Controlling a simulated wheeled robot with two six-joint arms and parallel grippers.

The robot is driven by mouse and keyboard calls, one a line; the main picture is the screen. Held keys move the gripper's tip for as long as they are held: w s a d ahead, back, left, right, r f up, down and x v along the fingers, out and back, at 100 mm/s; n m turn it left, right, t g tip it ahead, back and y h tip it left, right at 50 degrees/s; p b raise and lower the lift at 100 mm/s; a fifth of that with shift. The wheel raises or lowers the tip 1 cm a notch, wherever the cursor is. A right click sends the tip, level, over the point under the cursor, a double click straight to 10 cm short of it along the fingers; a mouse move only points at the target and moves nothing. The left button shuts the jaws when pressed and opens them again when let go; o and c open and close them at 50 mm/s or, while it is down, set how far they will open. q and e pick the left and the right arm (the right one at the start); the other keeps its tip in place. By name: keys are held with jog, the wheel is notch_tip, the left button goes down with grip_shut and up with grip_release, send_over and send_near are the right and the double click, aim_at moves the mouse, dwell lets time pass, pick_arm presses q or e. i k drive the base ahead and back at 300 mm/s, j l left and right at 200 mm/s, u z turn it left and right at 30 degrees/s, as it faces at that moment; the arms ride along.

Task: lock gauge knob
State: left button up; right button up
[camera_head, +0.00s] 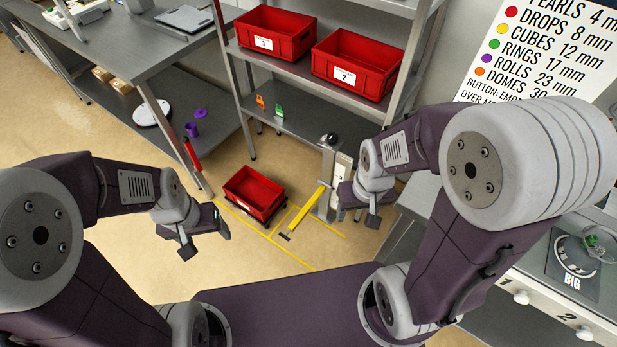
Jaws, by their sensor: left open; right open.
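A small black knob (330,139) sits at the top of a grey post by the shelf's right front corner. A yellow arm (308,211) slopes down from the lower post. I cannot tell for sure which is the gauge knob. My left gripper (203,236) is open and empty above the floor, left of the red floor crate. My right gripper (357,209) is open and empty, below the black knob and right of the yellow arm. Neither gripper touches a knob.
A red crate (253,192) sits on the floor inside yellow lines. An orange piece (260,102) and a green piece (279,114) sit lower. A grey table (140,50) stands at the left.

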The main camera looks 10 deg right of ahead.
aim_at(332, 137)
jog(key=i+u, duration=0.15)
jog(key=i, duration=0.7)
